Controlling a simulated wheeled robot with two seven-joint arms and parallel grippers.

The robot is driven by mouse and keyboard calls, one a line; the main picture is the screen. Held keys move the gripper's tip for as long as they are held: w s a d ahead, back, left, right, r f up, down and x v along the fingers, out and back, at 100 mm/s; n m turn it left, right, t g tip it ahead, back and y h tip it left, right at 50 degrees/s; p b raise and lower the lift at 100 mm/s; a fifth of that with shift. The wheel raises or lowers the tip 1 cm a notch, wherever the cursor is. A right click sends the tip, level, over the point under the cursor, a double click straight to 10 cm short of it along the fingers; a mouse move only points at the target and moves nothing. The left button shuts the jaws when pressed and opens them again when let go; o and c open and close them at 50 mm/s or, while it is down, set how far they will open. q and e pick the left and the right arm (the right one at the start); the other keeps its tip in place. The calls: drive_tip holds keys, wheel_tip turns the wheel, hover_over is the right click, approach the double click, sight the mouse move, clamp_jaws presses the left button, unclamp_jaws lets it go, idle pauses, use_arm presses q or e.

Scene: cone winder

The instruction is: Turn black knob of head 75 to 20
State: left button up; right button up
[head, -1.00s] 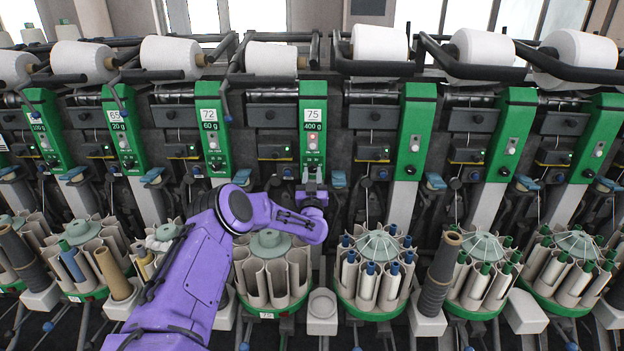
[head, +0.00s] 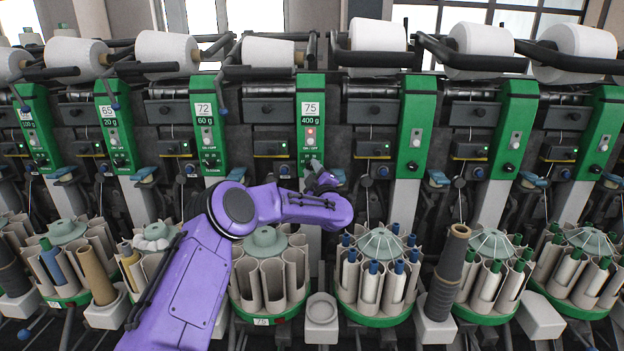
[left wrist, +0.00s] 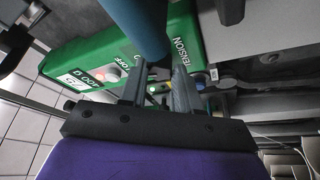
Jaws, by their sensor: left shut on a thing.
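Head 75 is the green panel (head: 311,92) in the middle of the head view, with a white 75 label, a 400 g mark and a lit red button (head: 311,131). My left gripper (head: 313,168) is at the lower part of this panel, below the button. In the left wrist view its two fingers (left wrist: 160,88) reach to the panel (left wrist: 100,62) between the ON OFF and TENSION lettering. They are shut on the black knob, which the fingers hide almost wholly, so its setting cannot be read. My right gripper is not in view.
A blue lever (left wrist: 137,28) crosses close in front of the fingers in the left wrist view. Head 72 (head: 208,125) stands to the left. White cones (head: 268,52) sit above, and round bobbin magazines (head: 378,275) stand below.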

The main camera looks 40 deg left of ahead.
use_arm(q)
drive_tip(key=n+b, duration=0.1)
drive_tip(key=n, duration=0.1)
drive_tip(key=n+g+b, duration=0.1)
drive_tip(key=n, duration=0.2)
drive_tip(key=shift+g+h, duration=0.3)
drive_tip(key=shift+h, duration=0.1)
drive_tip(key=shift+r+n+g+h+b, duration=0.2)
drive_tip(key=shift+n+g+h+b, duration=0.35)
drive_tip(key=shift+n, duration=0.95)
drive_tip(key=o, duration=1.1)
drive_tip(key=shift+c, duration=0.2)
drive_tip(key=shift+r, duration=0.1)
drive_tip(key=shift+d, duration=0.1)
